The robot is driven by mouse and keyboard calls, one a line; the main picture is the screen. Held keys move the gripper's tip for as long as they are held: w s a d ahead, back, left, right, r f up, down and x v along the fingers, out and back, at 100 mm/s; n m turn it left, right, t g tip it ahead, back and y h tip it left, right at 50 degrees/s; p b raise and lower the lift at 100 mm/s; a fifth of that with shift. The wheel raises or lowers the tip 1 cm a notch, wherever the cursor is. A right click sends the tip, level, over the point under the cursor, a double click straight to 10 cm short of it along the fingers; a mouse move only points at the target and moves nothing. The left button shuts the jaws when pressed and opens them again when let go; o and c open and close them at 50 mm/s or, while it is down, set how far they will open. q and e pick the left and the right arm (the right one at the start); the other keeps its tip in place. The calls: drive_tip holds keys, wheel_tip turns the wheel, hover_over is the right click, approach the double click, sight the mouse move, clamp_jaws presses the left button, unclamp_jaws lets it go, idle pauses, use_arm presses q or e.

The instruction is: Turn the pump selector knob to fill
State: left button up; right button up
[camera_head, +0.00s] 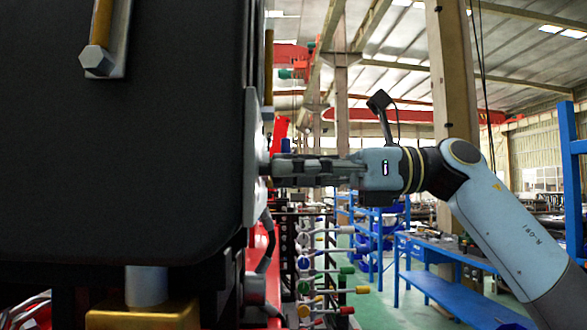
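My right gripper (280,168) comes in from the right and points left at a grey panel (250,185), seen almost edge-on on the side of a large black housing (130,150). Its dark fingers reach up to the panel's face and seem to touch or nearly touch something small there. I cannot make out the pump selector knob or its setting; the fingers and the steep angle hide that spot. The fingers are seen side-on, so their opening does not show. My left gripper is not in view.
Below the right gripper stand several coloured valve levers (318,270). Blue benches (450,290) stand at the right. The space above the gripper looks open.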

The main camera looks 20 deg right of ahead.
drive_tip(key=c, duration=0.3)
drive_tip(key=m+p, duration=0.4)
drive_tip(key=m, duration=0.4)
drive_tip(key=shift+r+m, duration=0.1)
drive_tip(key=shift+m, duration=0.3)
idle(0.3)
drive_tip(key=o, duration=1.1)
